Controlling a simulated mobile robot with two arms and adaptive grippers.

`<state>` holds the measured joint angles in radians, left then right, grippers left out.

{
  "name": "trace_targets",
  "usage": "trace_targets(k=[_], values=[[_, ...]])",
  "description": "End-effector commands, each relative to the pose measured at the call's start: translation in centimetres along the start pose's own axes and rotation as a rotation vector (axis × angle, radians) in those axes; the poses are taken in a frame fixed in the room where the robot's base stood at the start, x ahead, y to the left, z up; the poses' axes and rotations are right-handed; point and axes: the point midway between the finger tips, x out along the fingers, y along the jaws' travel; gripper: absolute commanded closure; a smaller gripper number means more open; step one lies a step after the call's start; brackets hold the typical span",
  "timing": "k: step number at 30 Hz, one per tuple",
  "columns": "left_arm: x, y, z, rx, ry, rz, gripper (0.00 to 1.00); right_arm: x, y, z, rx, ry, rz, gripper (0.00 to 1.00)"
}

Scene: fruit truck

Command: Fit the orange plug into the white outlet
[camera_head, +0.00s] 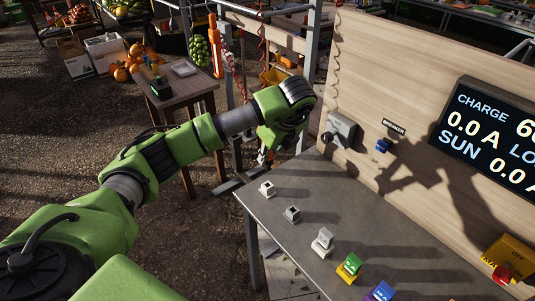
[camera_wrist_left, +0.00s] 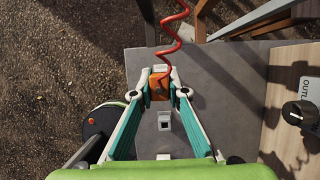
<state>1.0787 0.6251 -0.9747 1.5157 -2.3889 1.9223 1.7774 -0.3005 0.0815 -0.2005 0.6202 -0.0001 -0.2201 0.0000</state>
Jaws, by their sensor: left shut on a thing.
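In the left wrist view my left gripper (camera_wrist_left: 160,78) is shut on the orange plug (camera_wrist_left: 159,86), with a red coiled cord (camera_wrist_left: 168,40) leading away from it. A small white outlet (camera_head: 267,188) stands at the far corner of the table, just below the gripper in the picture. My right gripper is out of view.
More small blocks, a grey one (camera_head: 292,213) and a pale one (camera_head: 324,240), line the grey table (camera_head: 305,190). A wooden panel (camera_head: 395,90) with a knob box (camera_head: 340,130) and charge display (camera_head: 490,130) rises at the right. A metal post (camera_head: 311,60) stands behind the table.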

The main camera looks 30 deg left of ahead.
Motion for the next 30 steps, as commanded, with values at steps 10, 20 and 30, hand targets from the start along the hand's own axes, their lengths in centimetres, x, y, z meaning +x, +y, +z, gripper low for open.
trace_targets(k=[10, 20, 30], values=[[1.9, 0.0, -0.8, 0.000, 0.000, 0.001, 1.00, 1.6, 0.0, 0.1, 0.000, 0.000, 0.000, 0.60], [3.4, 0.1, -1.4, 0.000, 0.000, 0.001, 1.00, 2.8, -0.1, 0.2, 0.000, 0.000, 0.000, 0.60], [3.6, 0.0, -1.5, 0.000, 0.000, 0.001, 1.00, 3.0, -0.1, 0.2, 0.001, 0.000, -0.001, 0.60]])
